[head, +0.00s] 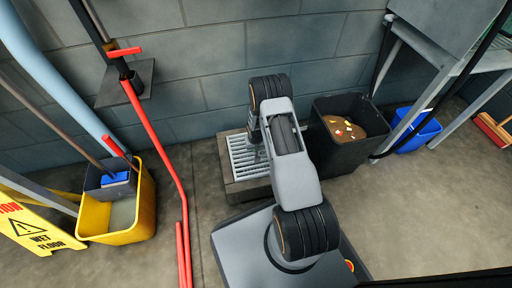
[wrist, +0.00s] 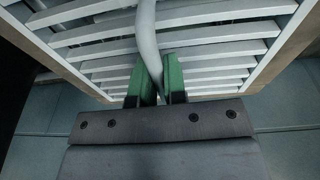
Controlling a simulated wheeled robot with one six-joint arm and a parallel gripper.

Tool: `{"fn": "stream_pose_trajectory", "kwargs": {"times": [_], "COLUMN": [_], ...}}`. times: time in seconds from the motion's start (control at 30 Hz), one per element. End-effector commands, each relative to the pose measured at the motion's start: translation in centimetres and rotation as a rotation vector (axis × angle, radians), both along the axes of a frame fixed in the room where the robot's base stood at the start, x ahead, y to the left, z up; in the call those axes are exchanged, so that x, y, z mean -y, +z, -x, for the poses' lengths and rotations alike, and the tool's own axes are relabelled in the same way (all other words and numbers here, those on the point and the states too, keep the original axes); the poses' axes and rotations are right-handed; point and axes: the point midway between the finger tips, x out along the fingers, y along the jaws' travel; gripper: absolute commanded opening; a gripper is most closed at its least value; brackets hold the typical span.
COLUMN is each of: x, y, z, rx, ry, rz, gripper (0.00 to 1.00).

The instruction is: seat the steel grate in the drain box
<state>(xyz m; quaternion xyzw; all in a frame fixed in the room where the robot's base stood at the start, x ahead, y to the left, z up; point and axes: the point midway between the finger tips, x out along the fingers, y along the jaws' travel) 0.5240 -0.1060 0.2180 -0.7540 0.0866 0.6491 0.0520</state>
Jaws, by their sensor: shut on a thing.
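The steel grate (head: 240,157) is a pale slatted panel over the drain box (head: 232,190), a low grey-brown box on the floor by the wall. In the wrist view the grate (wrist: 215,38) fills the upper part, with a curved grey handle bar across its slats. My gripper (wrist: 162,80) is shut on this handle, with its green fingers on either side. A beige edge shows beside the grate's right end in the wrist view. My arm hides the grate's right part in the head view. I cannot tell whether the grate sits flush or slightly raised.
A black bin (head: 326,163) with food scraps stands close to the right of the drain box. A red hose (head: 165,150) runs down to the left. A yellow mop bucket (head: 146,205) and wet-floor sign (head: 35,230) stand further left. A blue bin (head: 420,138) is at right.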

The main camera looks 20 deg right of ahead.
Motion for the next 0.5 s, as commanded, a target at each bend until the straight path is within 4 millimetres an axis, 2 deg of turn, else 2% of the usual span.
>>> {"fn": "stream_pose_trajectory", "kwargs": {"times": [0.5], "x": [0.04], "y": [-1.04], "z": [-0.17], "rx": [0.004], "ry": [0.000], "rz": [0.001], "gripper": [0.00]}}
